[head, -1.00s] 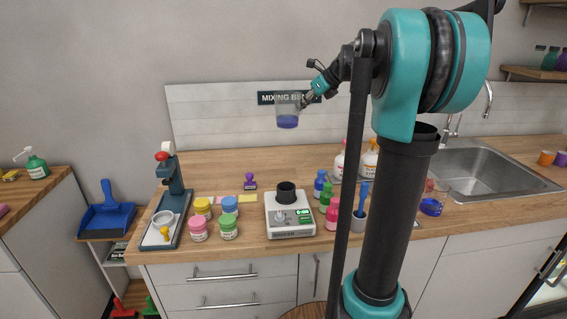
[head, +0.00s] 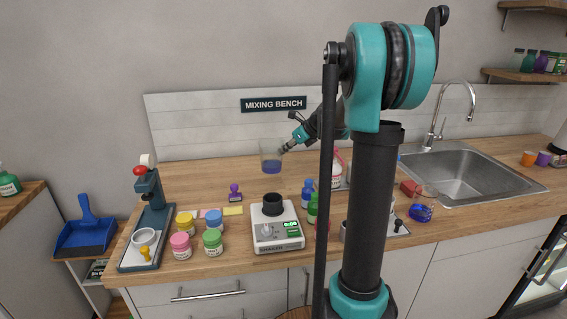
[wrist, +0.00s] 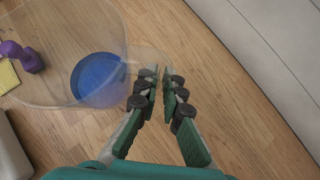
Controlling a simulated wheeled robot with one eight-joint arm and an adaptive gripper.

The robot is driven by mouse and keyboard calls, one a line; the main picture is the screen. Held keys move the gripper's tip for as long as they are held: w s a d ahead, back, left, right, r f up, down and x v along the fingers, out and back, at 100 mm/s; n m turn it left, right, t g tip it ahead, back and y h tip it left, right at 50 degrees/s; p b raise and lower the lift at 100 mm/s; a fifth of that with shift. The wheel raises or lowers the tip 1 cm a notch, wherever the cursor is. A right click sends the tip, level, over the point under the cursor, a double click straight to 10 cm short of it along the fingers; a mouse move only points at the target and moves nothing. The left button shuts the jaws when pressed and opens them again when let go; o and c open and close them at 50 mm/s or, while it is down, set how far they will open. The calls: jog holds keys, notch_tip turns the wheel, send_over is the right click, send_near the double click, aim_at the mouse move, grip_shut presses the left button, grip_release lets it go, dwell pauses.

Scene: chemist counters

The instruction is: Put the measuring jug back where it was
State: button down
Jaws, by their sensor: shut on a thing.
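The measuring jug (head: 271,158) is clear with blue liquid in its bottom. My gripper (head: 287,148) is shut on its right side and holds it upright, in front of the backsplash. In the wrist view the jug (wrist: 98,78) fills the upper left, and the fingers (wrist: 160,82) close at its handle side. I cannot tell from these views whether the jug's base touches the counter. A second clear vessel with blue liquid (head: 421,207) stands on the counter left of the sink's front.
A shaker (head: 277,232) with a black cup stands on the wooden counter (head: 335,262). Several lidded pots (head: 212,241) and a purple stamp (head: 235,192) are to its left, beside a press (head: 150,215). Coloured bottles (head: 307,194) stand to its right. The counter behind the shaker is largely clear.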

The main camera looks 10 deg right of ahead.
jog(key=shift+f, duration=2.4)
jog(key=shift+f, duration=0.1)
jog(key=c, duration=1.7)
grip_release()
jog(key=v, duration=1.2)
